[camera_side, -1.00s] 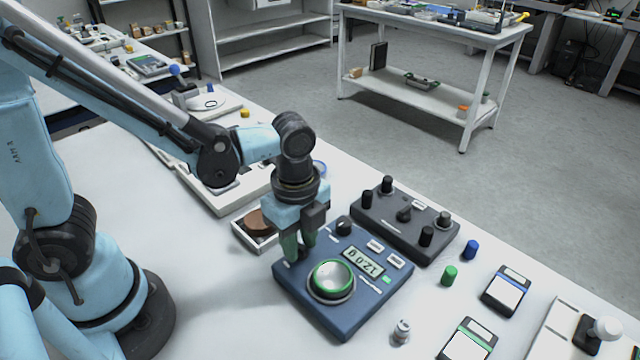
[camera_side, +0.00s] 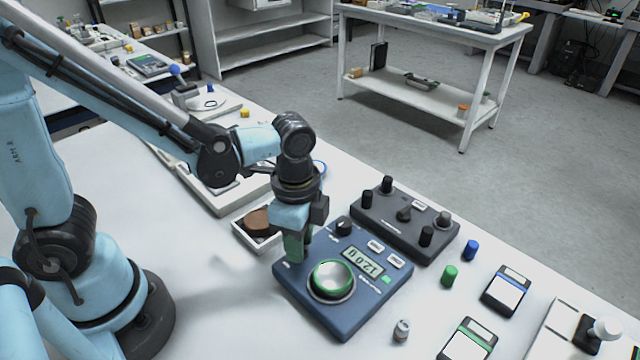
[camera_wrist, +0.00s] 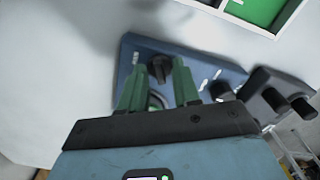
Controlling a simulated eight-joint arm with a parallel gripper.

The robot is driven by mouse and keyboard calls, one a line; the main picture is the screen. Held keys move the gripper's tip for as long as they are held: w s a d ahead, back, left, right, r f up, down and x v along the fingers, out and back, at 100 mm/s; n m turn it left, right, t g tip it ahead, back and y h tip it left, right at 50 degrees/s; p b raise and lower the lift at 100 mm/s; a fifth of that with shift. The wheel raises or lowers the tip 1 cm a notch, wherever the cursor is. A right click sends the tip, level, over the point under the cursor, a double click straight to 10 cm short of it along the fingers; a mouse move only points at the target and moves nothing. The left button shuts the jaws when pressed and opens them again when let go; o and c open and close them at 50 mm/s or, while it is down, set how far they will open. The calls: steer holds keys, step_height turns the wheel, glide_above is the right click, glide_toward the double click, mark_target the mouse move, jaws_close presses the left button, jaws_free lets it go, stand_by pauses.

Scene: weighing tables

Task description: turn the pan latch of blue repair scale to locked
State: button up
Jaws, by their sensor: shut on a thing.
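The blue repair scale (camera_side: 375,308) sits on the white table with its round green-rimmed pan (camera_side: 331,279) empty and its display (camera_side: 362,261) lit. My gripper (camera_side: 297,258) points down at the scale's left corner, beside the pan. Its green fingers are shut on a dark knob (camera_wrist: 159,68), which appears to be the pan latch. The fingers hide this knob in the side view. In the wrist view it shows between the fingertips, but its lock marking cannot be read. Another black knob (camera_side: 343,227) stands at the scale's far corner.
A dark control box (camera_side: 405,222) with several knobs stands close behind the scale. A small open box with a brown round thing (camera_side: 259,221) is just left of my gripper. A metal weight (camera_side: 401,330) and green (camera_side: 450,276) and blue (camera_side: 470,250) cylinders stand to the right.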

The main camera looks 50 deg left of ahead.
steer(key=n, duration=0.6)
steer(key=shift+n, duration=0.3)
steer(key=n, duration=0.6)
stand_by(0.3)
steer(key=o, duration=1.1)
steer(key=shift+c, duration=0.2)
step_height(320, 180, up, 12)
